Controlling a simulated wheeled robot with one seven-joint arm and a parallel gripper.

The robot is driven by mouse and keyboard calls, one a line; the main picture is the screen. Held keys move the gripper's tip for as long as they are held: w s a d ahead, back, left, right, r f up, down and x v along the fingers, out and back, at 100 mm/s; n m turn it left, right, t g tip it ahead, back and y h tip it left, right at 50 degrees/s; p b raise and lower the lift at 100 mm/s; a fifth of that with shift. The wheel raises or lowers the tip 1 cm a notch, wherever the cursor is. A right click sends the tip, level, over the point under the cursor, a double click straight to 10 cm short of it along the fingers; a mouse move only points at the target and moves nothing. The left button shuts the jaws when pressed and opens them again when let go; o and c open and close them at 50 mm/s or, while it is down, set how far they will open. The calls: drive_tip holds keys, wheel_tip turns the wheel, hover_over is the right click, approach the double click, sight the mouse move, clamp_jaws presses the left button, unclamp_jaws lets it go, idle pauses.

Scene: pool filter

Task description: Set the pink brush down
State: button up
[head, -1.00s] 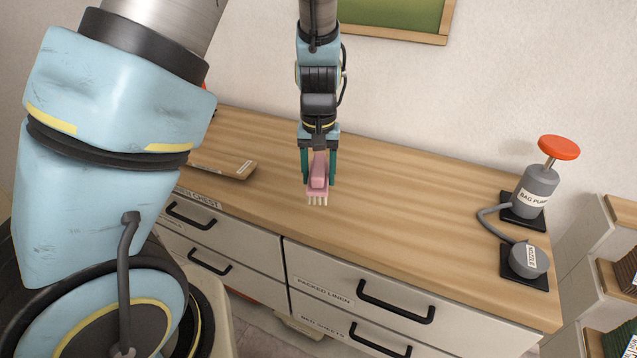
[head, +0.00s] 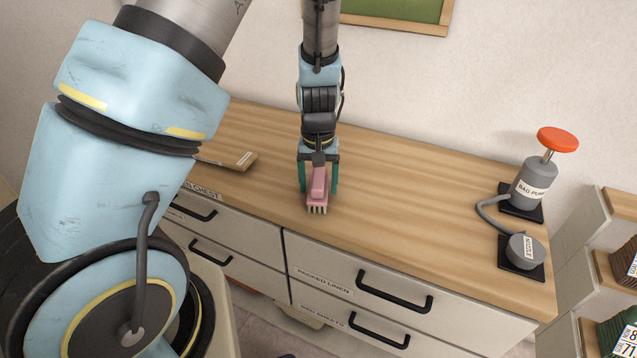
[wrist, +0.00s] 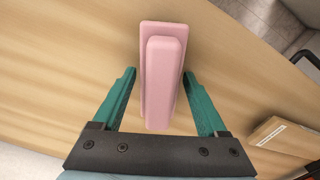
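The pink brush (head: 318,188) stands on the wooden counter top (head: 400,215), bristles down, near the front edge. Its pale bristles show at its lower end in the head view. In the wrist view the brush (wrist: 165,75) lies between the fingers, its long handle block toward the camera. My gripper (head: 319,188) points down around the brush, with one green finger on each side. In the wrist view my gripper (wrist: 160,75) is open, with a gap between the left finger and the brush; the right fingertip is very close to it.
A grey bag pump (head: 535,182) with an orange knob and its nozzle (head: 525,248) stand on black pads at the right. A flat wooden board (head: 240,159) lies to the left. Drawers with black handles (head: 394,290) are below. The counter between brush and pump is clear.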

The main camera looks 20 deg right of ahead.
sight(318, 175)
drive_tip(key=shift+o, duration=0.7)
wheel_tip(318, 175, up, 12)
drive_tip(key=shift+r+b, duration=0.1)
drive_tip(key=shift+b, duration=0.4)
drive_tip(key=s+a+r+n, duration=0.1)
drive_tip(key=a, duration=1.2)
drive_tip(key=s+a+r+n+t, duration=0.1)
drive_tip(key=a+n, duration=0.1)
drive_tip(key=a, duration=1.1)
drive_tip(key=shift+a+r+n, duration=0.3)
drive_tip(key=shift+r, duration=0.1)
drive_tip(key=shift+f, duration=0.1)
